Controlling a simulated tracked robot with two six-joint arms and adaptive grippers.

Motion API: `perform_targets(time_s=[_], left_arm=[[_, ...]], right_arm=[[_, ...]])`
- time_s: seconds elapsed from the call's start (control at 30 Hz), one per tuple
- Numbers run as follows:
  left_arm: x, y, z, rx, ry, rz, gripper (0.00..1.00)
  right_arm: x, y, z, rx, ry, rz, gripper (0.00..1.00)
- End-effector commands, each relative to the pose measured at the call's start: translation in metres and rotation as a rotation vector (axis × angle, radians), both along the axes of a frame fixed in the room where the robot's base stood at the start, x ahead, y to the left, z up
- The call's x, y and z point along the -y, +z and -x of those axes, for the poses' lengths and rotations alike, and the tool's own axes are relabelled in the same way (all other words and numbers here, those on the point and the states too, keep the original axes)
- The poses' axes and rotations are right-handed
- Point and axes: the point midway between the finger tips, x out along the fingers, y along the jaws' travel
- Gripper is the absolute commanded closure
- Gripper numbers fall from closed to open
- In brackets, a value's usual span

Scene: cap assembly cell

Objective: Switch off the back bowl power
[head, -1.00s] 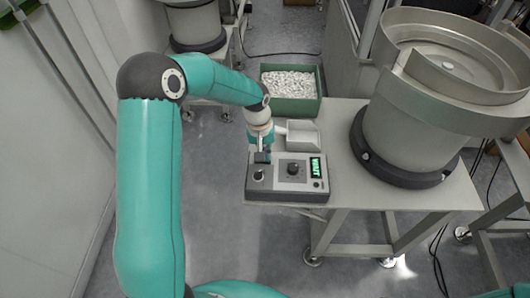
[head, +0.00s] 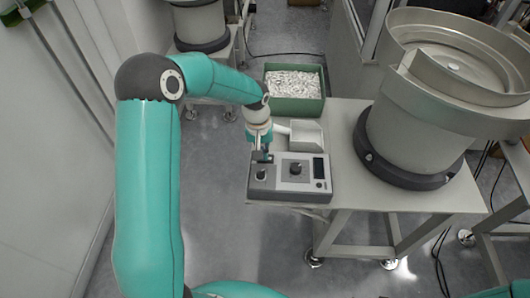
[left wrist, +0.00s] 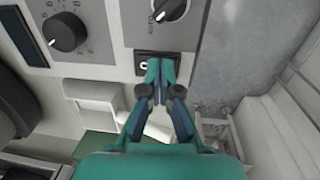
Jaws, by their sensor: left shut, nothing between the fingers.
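The grey control box (head: 288,194) sits on the front left of the table. Its display (head: 319,169) is dark. A dial (head: 296,168) and a rotary knob (head: 260,174) are on its face. In the left wrist view a black power switch (left wrist: 144,67) with a white mark shows at the box's edge, partly covered by my fingertips. My left gripper (head: 262,157) is shut and empty, with its tips (left wrist: 160,63) right at the switch. I cannot tell whether they touch it. My right gripper is not in view.
The large metal bowl feeder (head: 412,135) stands on the table (head: 345,190) right of the box. A scoop-like tray (head: 307,135) is behind the box. A green bin (head: 296,106) of small pale parts stands behind the table. Another feeder (head: 198,22) is further back.

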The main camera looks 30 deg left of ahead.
Motion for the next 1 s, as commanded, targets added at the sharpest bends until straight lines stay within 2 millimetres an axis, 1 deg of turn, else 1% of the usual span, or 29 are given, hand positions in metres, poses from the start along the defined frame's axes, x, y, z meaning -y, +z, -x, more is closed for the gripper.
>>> perform_targets(time_s=[0.23, 0.37, 0.47, 0.57, 0.6, 0.63, 0.8, 0.9, 1.0], left_arm=[[0.001, 0.002, 0.0, 0.0, -0.001, 0.0, 1.0], [0.002, 0.013, -0.001, 0.002, -0.001, 0.0, 1.0], [0.003, 0.029, -0.002, 0.003, -0.001, -0.001, 1.0], [0.005, 0.049, -0.003, 0.002, -0.001, 0.0, 1.0], [0.006, 0.052, -0.005, 0.005, -0.001, -0.002, 1.0], [0.006, 0.058, -0.005, 0.006, -0.001, -0.001, 1.0], [0.011, 0.095, -0.007, 0.006, -0.003, -0.001, 1.0], [0.013, 0.113, -0.008, 0.003, -0.002, -0.001, 1.0], [0.014, 0.126, -0.009, 0.002, -0.002, 0.0, 1.0]], right_arm=[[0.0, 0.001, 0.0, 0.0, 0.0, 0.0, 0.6], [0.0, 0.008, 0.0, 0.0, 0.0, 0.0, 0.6], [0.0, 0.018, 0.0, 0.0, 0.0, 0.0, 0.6], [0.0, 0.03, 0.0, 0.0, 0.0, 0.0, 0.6], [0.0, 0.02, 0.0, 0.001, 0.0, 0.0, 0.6], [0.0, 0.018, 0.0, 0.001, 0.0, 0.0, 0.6], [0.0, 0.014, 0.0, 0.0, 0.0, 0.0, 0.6], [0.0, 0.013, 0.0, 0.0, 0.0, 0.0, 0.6], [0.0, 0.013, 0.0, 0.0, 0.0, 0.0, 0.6]])
